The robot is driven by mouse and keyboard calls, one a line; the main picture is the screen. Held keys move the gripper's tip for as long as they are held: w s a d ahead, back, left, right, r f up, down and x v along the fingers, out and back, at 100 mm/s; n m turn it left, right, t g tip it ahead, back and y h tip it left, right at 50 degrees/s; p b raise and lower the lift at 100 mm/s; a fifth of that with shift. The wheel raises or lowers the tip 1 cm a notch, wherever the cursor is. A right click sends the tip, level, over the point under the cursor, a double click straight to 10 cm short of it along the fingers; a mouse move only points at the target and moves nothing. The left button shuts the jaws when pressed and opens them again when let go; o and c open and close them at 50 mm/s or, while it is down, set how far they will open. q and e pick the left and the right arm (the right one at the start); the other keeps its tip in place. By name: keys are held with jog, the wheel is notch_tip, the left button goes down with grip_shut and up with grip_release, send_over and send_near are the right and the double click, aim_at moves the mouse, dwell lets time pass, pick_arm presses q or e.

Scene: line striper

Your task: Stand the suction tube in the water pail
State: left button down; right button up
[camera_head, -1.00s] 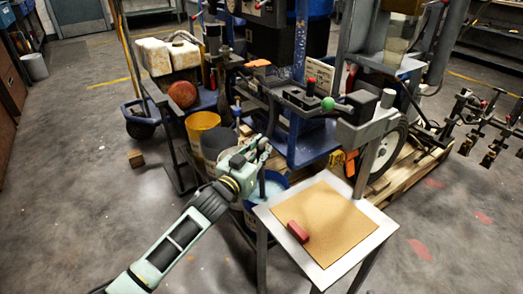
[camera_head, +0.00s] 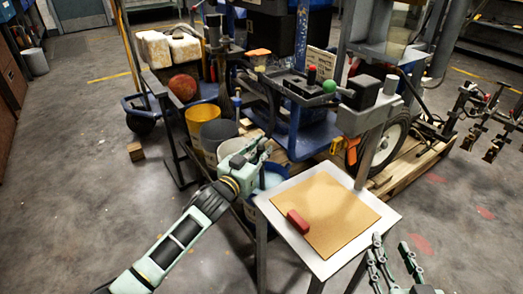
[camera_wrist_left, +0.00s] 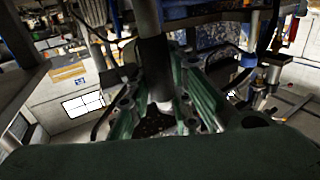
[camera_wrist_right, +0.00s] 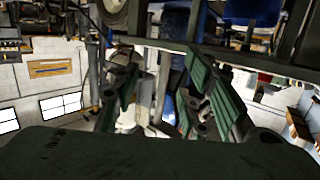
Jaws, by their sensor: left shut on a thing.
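My left gripper (camera_head: 262,147) is shut on a dark tube (camera_wrist_left: 153,65), likely the suction tube. In the left wrist view the tube passes between the fingers and has a pale end; in the head view it is hard to pick out. The water pail (camera_head: 249,209) is blue with pale blue water, beside and partly behind my left gripper, left of the small table. I cannot tell whether the tube's end is in the pail. My right gripper (camera_head: 391,246) is open and empty at the table's front right corner; its spread fingers also show in the right wrist view (camera_wrist_right: 165,90).
A metal table (camera_head: 381,226) carries a tan board (camera_head: 335,215) and a red block (camera_head: 298,226). A yellow bucket (camera_head: 202,116) and a grey bucket (camera_head: 214,135) stand behind my left gripper. The striper machine (camera_head: 312,140) stands behind the table.

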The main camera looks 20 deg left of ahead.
pick_arm(q)
notch_tip(320, 180, down, 2)
jog(key=shift+b, duration=0.6)
notch_tip(320, 180, down, 2)
jog(key=shift+f+b, duration=0.15)
jog(key=shift+b, duration=0.55)
jog(key=shift+f, duration=0.35)
pick_arm(e)
notch_tip(320, 180, up, 14)
jog(key=s+t+y, duration=0.2)
jog(key=t, duration=0.6)
jog(key=shift+a+r+y, duration=0.15)
jog(key=shift+a+y, duration=0.25)
jog(key=shift+a, duration=0.05)
jog(key=shift+s, duration=0.1)
pick_arm(q)
jog(key=c, duration=1.6)
grip_release()
jog(key=shift+o, duration=0.4)
jog(key=shift+f, duration=0.2)
jog(key=v, duration=1.2)
jog(key=shift+r, duration=0.15)
